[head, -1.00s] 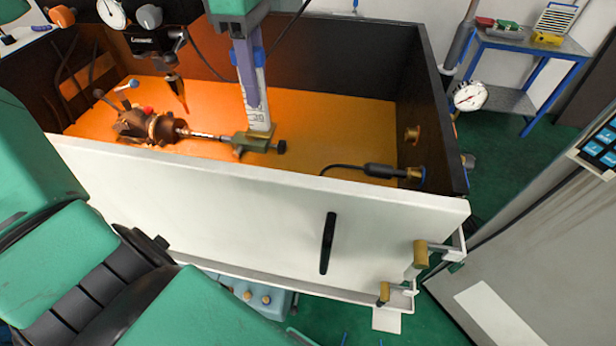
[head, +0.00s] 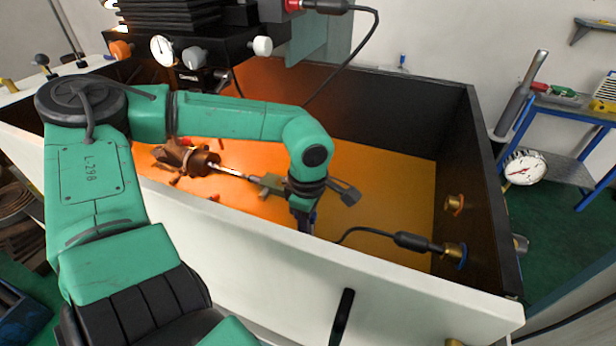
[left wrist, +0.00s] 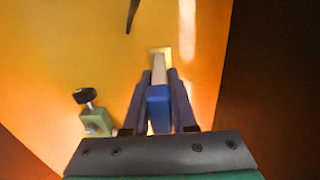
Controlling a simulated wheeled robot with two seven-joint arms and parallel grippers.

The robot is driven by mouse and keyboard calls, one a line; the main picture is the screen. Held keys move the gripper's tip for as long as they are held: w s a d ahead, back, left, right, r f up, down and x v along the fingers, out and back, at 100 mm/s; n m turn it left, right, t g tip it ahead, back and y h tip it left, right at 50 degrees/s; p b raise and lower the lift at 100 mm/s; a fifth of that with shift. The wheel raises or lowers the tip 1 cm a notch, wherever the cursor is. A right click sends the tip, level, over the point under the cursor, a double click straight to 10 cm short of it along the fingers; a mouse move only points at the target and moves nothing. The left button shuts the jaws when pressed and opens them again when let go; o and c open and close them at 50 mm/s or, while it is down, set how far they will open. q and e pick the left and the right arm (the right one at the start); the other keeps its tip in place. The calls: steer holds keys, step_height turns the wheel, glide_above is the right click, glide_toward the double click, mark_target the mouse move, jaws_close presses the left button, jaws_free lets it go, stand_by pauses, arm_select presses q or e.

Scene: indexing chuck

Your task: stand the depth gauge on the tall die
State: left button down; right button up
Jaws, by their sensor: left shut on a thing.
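My left gripper (head: 303,215) reaches down into the orange-floored box, just right of the green tailstock (head: 268,183); my own wrist covers much of it. In the left wrist view, the purple fingers of my left gripper (left wrist: 159,85) are shut on a blue-headed piece with a pale strip, seemingly the depth gauge (left wrist: 158,98). A small pale-yellow square (left wrist: 160,52) shows beyond its far end; I cannot tell whether it is the tall die or whether they touch. My right gripper is not in view.
A brown chuck (head: 190,158) with a rod stands left of the tailstock. A black cable plug (head: 415,242) juts from the box's right wall. The white front panel (head: 400,290) is a near edge. Orange floor (head: 385,185) is bare at the back right.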

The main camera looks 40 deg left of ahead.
arm_select(q)
step_height(320, 180, down, 2)
steer(key=shift+s+f, duration=0.15)
steer(key=shift+f, duration=0.05)
steer(key=shift+f, duration=0.15)
steer(key=c, duration=0.7)
jaws_free()
